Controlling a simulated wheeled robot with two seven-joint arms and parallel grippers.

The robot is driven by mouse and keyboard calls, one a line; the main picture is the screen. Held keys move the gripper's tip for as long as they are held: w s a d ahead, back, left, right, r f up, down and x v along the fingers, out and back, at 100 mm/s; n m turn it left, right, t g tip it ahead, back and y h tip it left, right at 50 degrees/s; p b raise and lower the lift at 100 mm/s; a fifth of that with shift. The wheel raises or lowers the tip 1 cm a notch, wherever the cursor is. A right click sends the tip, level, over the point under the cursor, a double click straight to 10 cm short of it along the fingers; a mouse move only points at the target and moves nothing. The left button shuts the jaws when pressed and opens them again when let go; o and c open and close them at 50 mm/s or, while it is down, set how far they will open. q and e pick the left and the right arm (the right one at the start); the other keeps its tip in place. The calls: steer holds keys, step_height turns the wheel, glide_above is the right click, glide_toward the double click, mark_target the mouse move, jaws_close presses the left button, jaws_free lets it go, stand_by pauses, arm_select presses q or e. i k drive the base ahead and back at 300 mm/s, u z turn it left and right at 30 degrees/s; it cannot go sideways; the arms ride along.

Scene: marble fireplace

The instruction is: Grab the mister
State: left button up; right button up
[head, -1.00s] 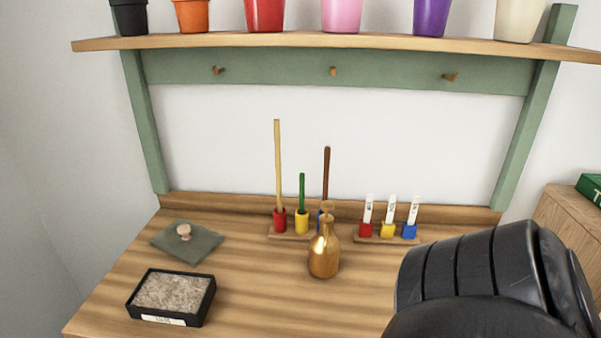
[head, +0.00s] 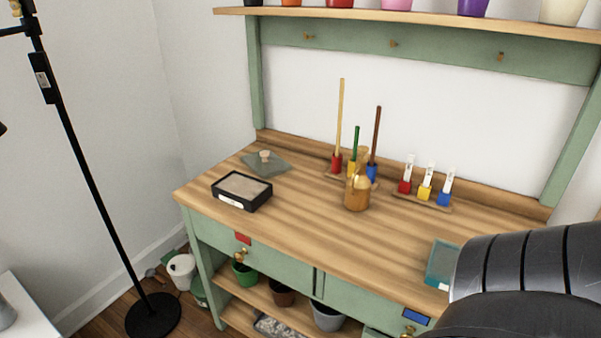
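The mister (head: 357,192) is a small gold-brown metal bottle. It stands upright on the wooden bench top (head: 300,213), in front of the rack with the coloured sticks. My dark arm covers the lower right of the head view, in front of the bench's right end. Neither gripper shows in this view, and nothing is seen touching the mister.
A black tray (head: 242,191) and a grey-green slab with a knob (head: 265,162) lie on the left. A rack of labelled tubes (head: 425,190) stands right of the mister. A teal tray (head: 443,263) is partly hidden. A black lamp stand (head: 92,185) is at left.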

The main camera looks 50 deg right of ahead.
mark_target(358, 186)
steer(key=u, duration=0.45)
steer(key=i, duration=0.9)
steer(key=z, duration=3.15)
steer(key=i, duration=0.5)
steer(key=u, duration=0.25)
steer(key=k, duration=0.65)
steer(key=u, duration=0.75)
